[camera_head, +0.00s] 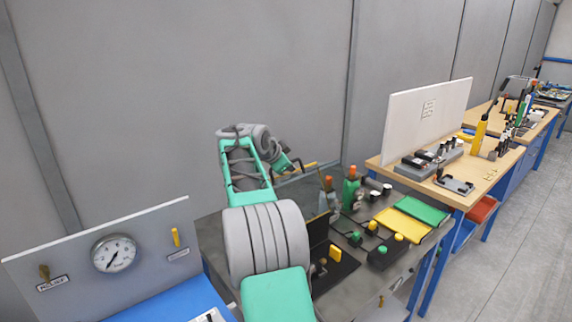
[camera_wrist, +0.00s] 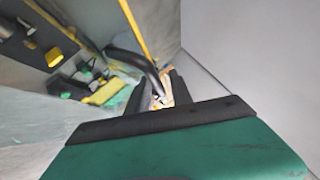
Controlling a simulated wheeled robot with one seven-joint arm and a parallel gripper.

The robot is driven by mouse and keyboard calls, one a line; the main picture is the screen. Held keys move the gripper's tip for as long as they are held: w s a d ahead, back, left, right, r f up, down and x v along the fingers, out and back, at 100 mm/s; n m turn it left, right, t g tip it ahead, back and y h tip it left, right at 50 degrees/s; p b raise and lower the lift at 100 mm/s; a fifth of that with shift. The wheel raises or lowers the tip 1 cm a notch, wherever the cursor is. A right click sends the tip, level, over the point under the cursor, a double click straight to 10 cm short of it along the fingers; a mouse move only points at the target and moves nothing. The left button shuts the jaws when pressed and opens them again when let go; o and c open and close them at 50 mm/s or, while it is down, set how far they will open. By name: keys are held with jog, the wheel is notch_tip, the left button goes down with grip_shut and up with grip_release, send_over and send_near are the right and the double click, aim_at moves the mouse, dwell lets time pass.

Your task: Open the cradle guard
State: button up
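My gripper (camera_wrist: 158,86) is in the wrist view, with its two dark fingers apart and a gap between them. A dark curved bar (camera_wrist: 137,60) reaches into that gap, and a small orange and pale piece shows there too. I cannot tell whether the fingers touch either. A yellow bar (camera_wrist: 134,30) runs upward beyond the fingers. In the head view, my green and grey arm reaches over the dark bench, its end near a short yellow bar (camera_head: 308,166) and a grey rail by the wall. My arm hides part of this area, and I cannot tell which part is the cradle guard.
The dark bench (camera_head: 340,281) holds green and orange-topped bottles, yellow (camera_head: 403,225) and green (camera_head: 422,210) plates and a black button box (camera_head: 385,254). A gauge panel (camera_head: 150,255) stands at left. A wooden bench (camera_head: 480,185) with a white board stands at right. The wall is close behind.

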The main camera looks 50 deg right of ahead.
jog(key=shift+s+f, duration=0.1)
jog(key=b+v, duration=0.2)
jog(key=v, duration=0.6)
